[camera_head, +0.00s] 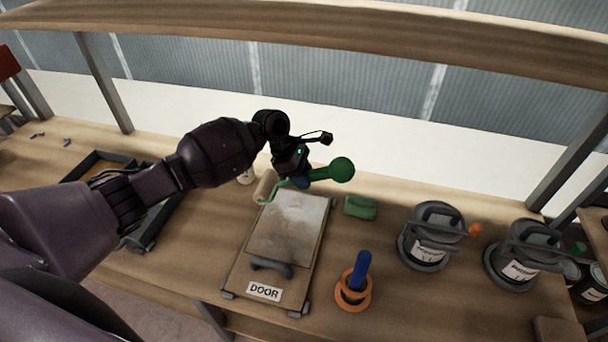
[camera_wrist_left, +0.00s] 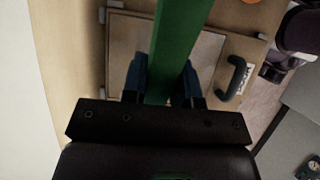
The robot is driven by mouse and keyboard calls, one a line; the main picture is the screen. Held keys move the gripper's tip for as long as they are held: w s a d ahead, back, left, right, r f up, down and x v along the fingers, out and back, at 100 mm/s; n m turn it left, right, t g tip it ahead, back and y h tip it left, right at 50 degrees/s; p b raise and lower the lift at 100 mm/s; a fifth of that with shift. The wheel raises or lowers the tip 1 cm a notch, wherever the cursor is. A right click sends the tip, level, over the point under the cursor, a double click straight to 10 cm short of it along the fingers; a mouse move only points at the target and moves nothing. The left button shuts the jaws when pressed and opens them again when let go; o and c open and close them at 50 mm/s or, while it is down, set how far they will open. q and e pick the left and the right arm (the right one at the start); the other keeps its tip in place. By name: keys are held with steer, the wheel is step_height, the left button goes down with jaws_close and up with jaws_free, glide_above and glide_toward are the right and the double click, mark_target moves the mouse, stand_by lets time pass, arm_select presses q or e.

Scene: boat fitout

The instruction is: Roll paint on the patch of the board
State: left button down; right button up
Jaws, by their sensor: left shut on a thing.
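My left gripper (camera_head: 300,174) is shut on the green handle of the paint roller (camera_head: 340,170), above the far end of the board. In the left wrist view the green handle (camera_wrist_left: 178,50) runs between the fingers (camera_wrist_left: 162,85). The roller's pale sleeve (camera_head: 265,187) is at the board's far left corner; I cannot tell if it touches. The board (camera_head: 236,272), labelled DOOR, lies flat on the bench with a grey patch (camera_head: 290,228) and a dark handle (camera_head: 271,267). The patch also shows in the left wrist view (camera_wrist_left: 207,55). My right gripper is not in view.
A dark tray (camera_head: 145,243) lies left of the board. Right of it are a green sponge (camera_head: 361,207), an orange ring stand with a blue handle (camera_head: 353,292), and two grey paint cans (camera_head: 430,240), (camera_head: 520,256). A shelf beam (camera_head: 330,35) crosses above the bench.

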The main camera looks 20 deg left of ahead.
arm_select(q)
step_height(320, 180, down, 7)
steer(key=b, duration=0.4)
steer(key=shift+r, duration=0.2)
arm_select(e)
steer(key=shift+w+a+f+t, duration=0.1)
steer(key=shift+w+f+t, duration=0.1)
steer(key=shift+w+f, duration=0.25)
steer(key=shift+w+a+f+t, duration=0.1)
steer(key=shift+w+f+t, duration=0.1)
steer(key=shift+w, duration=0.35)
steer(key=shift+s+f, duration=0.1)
arm_select(q)
steer(key=shift+f, duration=0.35)
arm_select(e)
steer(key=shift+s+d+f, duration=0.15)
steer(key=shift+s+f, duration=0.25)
arm_select(q)
steer(key=shift+f, duration=0.45)
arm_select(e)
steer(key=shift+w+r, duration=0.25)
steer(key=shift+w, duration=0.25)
arm_select(q)
steer(key=shift+f, duration=0.25)
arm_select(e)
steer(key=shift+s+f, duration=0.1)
arm_select(q)
steer(key=shift+d, duration=0.1)
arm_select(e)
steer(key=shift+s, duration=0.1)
